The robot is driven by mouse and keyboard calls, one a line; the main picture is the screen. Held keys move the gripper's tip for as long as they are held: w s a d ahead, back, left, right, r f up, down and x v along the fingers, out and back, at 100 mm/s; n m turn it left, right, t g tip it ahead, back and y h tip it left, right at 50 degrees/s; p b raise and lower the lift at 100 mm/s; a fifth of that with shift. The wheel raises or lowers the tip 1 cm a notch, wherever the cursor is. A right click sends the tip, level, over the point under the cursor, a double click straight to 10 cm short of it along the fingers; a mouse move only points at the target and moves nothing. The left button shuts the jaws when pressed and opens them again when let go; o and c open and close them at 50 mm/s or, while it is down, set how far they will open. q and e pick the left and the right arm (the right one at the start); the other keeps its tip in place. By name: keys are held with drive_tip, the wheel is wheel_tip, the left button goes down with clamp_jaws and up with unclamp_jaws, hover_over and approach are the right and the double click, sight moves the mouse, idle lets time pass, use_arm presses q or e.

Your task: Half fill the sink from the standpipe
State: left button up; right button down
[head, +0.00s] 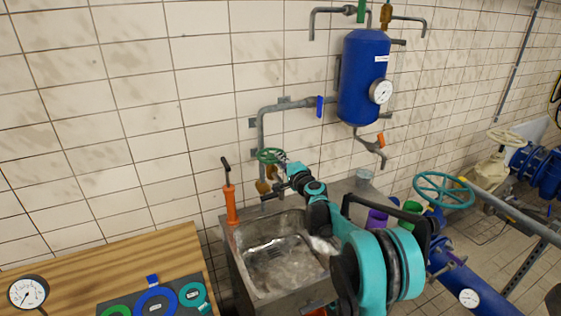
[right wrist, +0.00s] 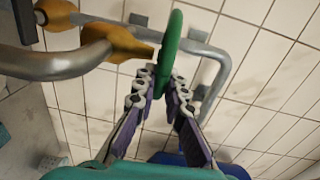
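The metal sink (head: 240,262) stands below the pipework; its basin shows a bright, rippled surface like water, but the depth is unclear. The grey standpipe (head: 261,132) comes down the tiled wall to a brass valve with a green handwheel (head: 270,155) above the sink's back edge. In the right wrist view the handwheel (right wrist: 173,40) is edge-on beside the yellow brass body (right wrist: 122,43). My right gripper (right wrist: 163,78) has its fingers on both sides of the wheel's rim, closed in on it. In the head view my right gripper (head: 281,180) is partly hidden. My left gripper is out of view.
A blue tank (head: 362,85) with a gauge hangs above right. An orange hand pump (head: 231,203) stands at the sink's left corner. Purple (head: 376,220) and green (head: 411,212) cups stand on the right. A wooden bench (head: 150,250) is at left.

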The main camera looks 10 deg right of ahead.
sight(284, 154)
drive_tip(key=shift+w+d+n+g+y, duration=0.15)
drive_tip(key=shift+d+n+g+y, duration=0.1)
drive_tip(key=shift+n+y, duration=0.45)
drive_tip(key=shift+w+d+n+g+y, duration=0.15)
drive_tip(key=shift+n+y, duration=0.25)
drive_tip(key=shift+y, duration=0.5)
drive_tip(key=n+y, duration=0.1)
drive_tip(key=n+g+y+p, duration=0.1)
drive_tip(key=y, duration=0.1)
drive_tip(key=shift+w+d+g, duration=0.3)
drive_tip(key=shift+w+d, duration=0.05)
drive_tip(key=shift+d, duration=0.05)
drive_tip(key=shift+w+d+n+g+y+p, duration=0.15)
drive_tip(key=shift+n+g+y+p, duration=0.1)
drive_tip(key=shift+n+g+y, duration=0.35)
drive_tip(key=shift+w+n+g+y+p, duration=0.2)
drive_tip(key=shift+n+g+y+p, duration=0.1)
drive_tip(key=shift+n+g+y, duration=0.25)
drive_tip(key=shift+w+d+n+g+y+p, duration=0.15)
drive_tip(key=shift+n+g+y+p, duration=0.1)
drive_tip(key=shift+n+g+y, duration=0.3)
drive_tip(key=shift+a+y, duration=0.1)
drive_tip(key=shift+y, duration=0.2)
drive_tip(key=c, duration=1.6)
unclamp_jaws()
drive_tip(key=shift+w, duration=0.1)
